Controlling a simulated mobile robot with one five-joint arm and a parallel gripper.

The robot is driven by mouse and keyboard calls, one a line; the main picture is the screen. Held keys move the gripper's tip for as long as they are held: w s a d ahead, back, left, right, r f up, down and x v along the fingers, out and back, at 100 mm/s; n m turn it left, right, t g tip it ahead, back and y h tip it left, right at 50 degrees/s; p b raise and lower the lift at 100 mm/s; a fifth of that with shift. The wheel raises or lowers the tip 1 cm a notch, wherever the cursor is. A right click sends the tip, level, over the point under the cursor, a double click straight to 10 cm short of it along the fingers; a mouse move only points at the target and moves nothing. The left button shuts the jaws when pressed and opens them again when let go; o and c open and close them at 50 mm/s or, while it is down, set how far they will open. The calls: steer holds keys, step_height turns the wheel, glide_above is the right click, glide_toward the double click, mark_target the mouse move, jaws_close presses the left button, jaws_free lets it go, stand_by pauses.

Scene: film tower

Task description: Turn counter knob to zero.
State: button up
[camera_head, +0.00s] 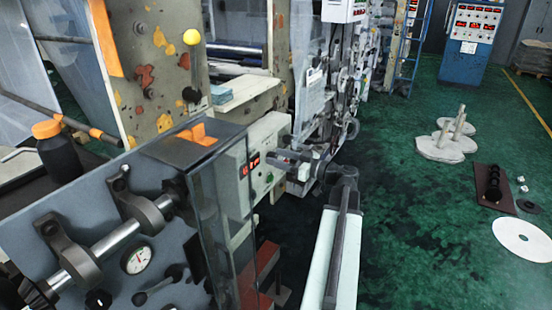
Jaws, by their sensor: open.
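The counter is a pale grey-green box (262,145) with a small lit red display (250,165), left of centre. Small dark controls show on its face; I cannot tell for sure which is the counter knob, and the digits are too small to read. My gripper (278,157) is at the right side of the counter's face, pointing left toward it. It looks open, with nothing seen between its fingers. I cannot tell whether it touches the box or a knob.
A grey machine panel with a shaft and a round dial (137,259) fills the lower left. A clear upright panel (232,215) stands just left of my arm.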

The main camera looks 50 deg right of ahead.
steer(key=shift+w, duration=0.15)
steer(key=shift+a, duration=0.15)
jaws_close()
